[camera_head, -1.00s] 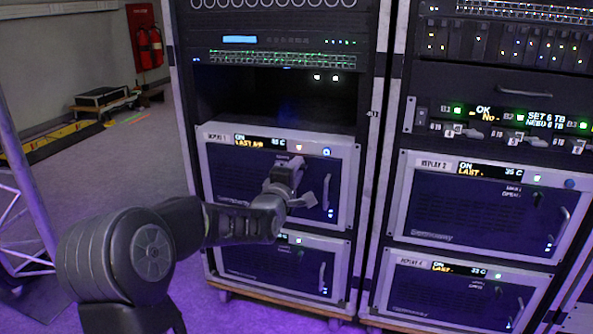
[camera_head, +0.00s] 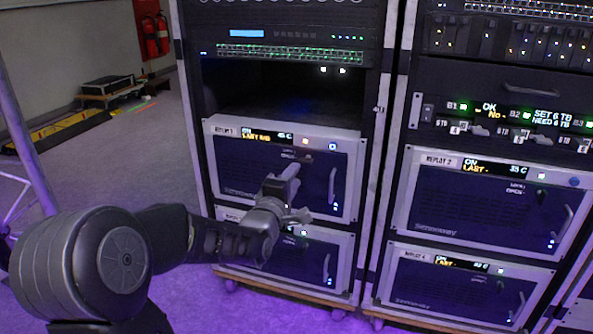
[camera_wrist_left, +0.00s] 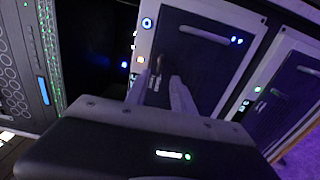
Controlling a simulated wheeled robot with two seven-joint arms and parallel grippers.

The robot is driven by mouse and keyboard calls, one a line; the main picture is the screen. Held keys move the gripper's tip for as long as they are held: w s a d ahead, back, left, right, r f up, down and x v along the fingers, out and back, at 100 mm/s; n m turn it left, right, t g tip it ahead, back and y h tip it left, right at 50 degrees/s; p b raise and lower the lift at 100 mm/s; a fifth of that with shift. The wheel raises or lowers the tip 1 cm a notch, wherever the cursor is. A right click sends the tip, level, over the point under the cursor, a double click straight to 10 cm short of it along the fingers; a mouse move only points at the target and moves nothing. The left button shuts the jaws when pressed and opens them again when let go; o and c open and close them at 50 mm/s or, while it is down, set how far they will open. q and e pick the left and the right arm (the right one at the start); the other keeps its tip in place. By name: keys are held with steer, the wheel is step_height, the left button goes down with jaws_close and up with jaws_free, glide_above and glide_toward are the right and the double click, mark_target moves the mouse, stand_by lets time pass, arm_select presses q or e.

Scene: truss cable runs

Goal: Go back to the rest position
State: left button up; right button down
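My left gripper (camera_head: 297,193) is in front of the REPLAY 1 unit (camera_head: 235,190), left of that unit's vertical handle (camera_head: 332,185). Its two fingers are spread, with a gap between them, and nothing is clearly held. In the left wrist view the fingers (camera_wrist_left: 160,92) also stand apart before the dark unit front, with a small dark fitting (camera_wrist_left: 154,84) seen between them. I cannot tell whether they touch the front. My left arm reaches in from the lower left, bent at the elbow. My right gripper is not in view.
The REPLAY 2 unit (camera_head: 450,222) and REPLAY 4 unit (camera_head: 425,292) are in the right rack. An open dark bay (camera_head: 280,95) lies above REPLAY 1. A metal truss (camera_head: 22,140) stands at the left. Free floor (camera_head: 160,150) lies between truss and racks.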

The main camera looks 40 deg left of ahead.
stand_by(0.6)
